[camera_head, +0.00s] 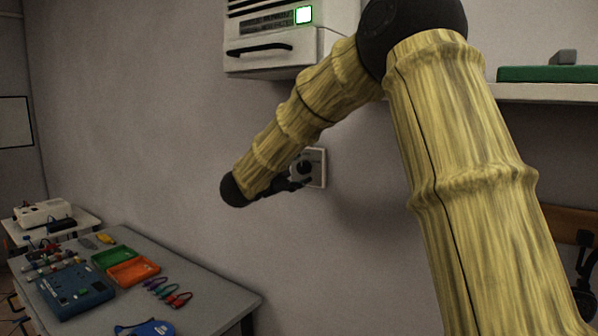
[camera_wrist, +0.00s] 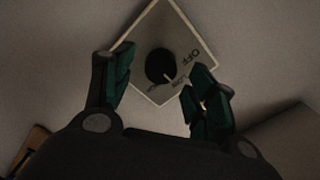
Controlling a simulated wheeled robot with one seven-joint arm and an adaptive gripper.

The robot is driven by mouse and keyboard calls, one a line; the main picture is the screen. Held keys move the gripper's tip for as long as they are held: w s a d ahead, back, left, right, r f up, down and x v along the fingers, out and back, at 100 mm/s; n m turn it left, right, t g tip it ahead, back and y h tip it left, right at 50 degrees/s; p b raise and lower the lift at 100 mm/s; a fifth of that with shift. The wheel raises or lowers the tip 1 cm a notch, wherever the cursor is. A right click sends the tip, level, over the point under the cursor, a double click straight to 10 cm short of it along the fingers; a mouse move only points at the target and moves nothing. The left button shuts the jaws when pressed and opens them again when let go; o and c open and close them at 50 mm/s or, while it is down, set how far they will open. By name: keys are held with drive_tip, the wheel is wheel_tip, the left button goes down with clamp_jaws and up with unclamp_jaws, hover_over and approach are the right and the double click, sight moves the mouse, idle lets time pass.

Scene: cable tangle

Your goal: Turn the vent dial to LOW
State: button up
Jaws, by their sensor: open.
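The vent dial is a round black knob (camera_wrist: 160,65) on a pale square wall plate (camera_wrist: 152,22). In the head view, the plate (camera_head: 321,168) is on the wall beneath a white unit. In the wrist view, OFF is legible at the plate's right side, with a smaller, blurred label, perhaps LOW, below it. A light mark at the knob's lower right points toward that smaller label; its exact setting is unclear. My gripper (camera_wrist: 164,68) is open, with its dark green fingers on either side of the knob and visible gaps. In the head view, my gripper (camera_head: 303,180) partly covers the dial.
The white wall unit (camera_head: 272,55) with a lit green square is above the dial. A shelf (camera_head: 540,92) holding a green item is at right. A grey table (camera_head: 205,296) with trays, cables and a blue box is at lower left. Bare wall surrounds the plate.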

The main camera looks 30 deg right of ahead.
drive_tip(key=v, duration=1)
drive_tip(key=shift+f, duration=0.1)
